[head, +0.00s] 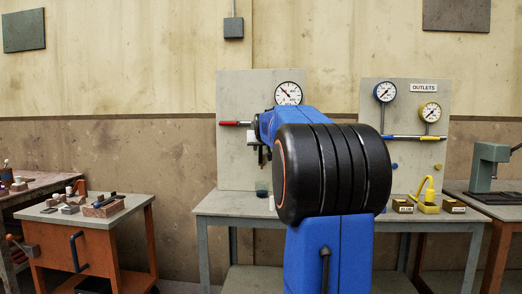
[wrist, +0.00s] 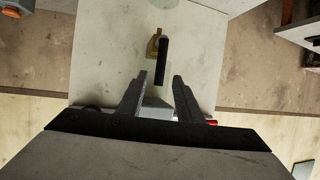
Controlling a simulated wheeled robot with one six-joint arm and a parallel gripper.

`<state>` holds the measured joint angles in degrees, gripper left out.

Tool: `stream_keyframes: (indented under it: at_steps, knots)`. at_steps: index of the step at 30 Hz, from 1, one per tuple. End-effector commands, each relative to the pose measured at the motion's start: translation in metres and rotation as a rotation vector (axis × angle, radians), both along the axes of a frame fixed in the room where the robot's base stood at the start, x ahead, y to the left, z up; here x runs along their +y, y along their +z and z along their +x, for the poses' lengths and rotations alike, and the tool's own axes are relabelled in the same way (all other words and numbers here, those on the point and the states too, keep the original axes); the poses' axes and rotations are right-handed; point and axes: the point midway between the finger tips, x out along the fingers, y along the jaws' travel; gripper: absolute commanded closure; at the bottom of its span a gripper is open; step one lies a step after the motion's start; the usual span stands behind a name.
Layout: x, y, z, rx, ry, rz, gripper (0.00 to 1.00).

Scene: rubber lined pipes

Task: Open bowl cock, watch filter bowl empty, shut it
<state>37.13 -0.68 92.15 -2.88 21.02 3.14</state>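A brass cock (wrist: 154,45) with a black lever (wrist: 162,62) shows in the wrist view, in front of the pale board. The lever's end appears between the fingertips of my gripper (wrist: 159,77). The two fingers are apart, with a visible gap beside the lever; I cannot tell the depth between them. A pale grey block (wrist: 157,104) shows between the fingers and is partly hidden. I cannot make out the filter bowl for sure. A small dark green cup (head: 262,188) stands on the bench below the arm.
The pale board (head: 232,90) carries a dial gauge (head: 289,94) and a red-handled lever (head: 236,123). A second board (head: 405,100), labelled OUTLETS, has two gauges and a blue lever (head: 400,137). A yellow item (head: 428,197) stands on the bench. A tool cart (head: 72,222) is at left.

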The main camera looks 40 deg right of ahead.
Motion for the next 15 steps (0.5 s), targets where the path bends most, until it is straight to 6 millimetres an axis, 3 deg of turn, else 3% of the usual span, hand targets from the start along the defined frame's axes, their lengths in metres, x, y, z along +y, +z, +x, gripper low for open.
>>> stream_keyframes:
  at_steps: [6, 15]
  knots:
    - [-0.014, -0.010, 0.017, 0.002, 0.000, 0.001, 0.67]
    - [-0.018, -0.012, 0.023, 0.000, 0.000, 0.000, 0.67]
